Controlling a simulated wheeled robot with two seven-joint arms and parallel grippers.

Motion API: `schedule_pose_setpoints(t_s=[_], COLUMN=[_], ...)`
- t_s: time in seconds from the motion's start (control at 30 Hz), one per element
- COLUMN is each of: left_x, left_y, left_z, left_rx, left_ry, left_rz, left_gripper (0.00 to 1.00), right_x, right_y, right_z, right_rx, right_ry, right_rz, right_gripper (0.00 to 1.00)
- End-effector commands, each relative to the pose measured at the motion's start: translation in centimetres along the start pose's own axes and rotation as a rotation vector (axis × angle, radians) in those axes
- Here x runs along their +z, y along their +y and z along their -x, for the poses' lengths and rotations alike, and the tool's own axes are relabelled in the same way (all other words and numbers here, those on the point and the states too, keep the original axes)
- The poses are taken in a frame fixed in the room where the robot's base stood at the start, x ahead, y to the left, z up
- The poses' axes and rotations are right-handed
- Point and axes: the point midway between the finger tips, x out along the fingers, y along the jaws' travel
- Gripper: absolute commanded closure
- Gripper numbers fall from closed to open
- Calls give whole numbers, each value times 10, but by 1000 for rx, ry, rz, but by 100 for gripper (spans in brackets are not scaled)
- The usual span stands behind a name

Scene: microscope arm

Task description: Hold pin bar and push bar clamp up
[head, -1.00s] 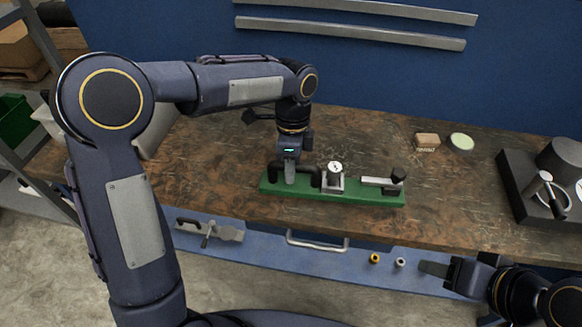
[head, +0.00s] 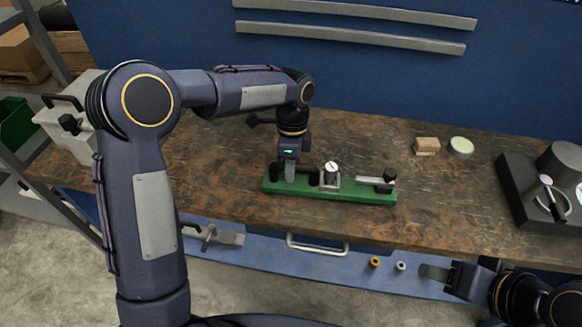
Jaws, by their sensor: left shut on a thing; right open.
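A long green base (head: 330,194) lies on the wooden bench, carrying black and silver fittings. At its left part is a dark bar (head: 307,168), taken to be the pin bar. My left gripper (head: 289,173) points down over it and is shut on it; its fingers hide part of it. A silver piece with a round white top (head: 331,170) stands mid-base. A silver bar with a black knob (head: 378,184), perhaps the bar clamp, sits at the right end. My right gripper (head: 436,273) is open and empty, low at the right, in front of the bench and apart from the base.
A wooden block (head: 427,145) and a round pale-green-topped tin (head: 461,147) stand at the back right. A dark device (head: 535,196) is at the far right. A drawer handle (head: 318,245) and small rings lie below the bench edge. The bench between is clear.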

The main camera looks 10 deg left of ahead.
Motion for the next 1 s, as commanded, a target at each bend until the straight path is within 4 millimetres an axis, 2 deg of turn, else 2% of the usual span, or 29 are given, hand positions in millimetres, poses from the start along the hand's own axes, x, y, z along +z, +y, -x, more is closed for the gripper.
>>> schedule_pose_setpoints(t_s=[0.63, 1.0], left_x=[3, 4], left_y=[-31, -36], left_z=[-15, -19], left_rx=[-3, -3], left_ry=[3, 3], left_rz=[0, 0], left_gripper=[100, 100], right_x=[-1, -1], right_y=[-1, -1], right_z=[2, 2], right_rx=[0, 0], right_ry=[0, 0], right_rz=[0, 0], right_gripper=[50, 50])
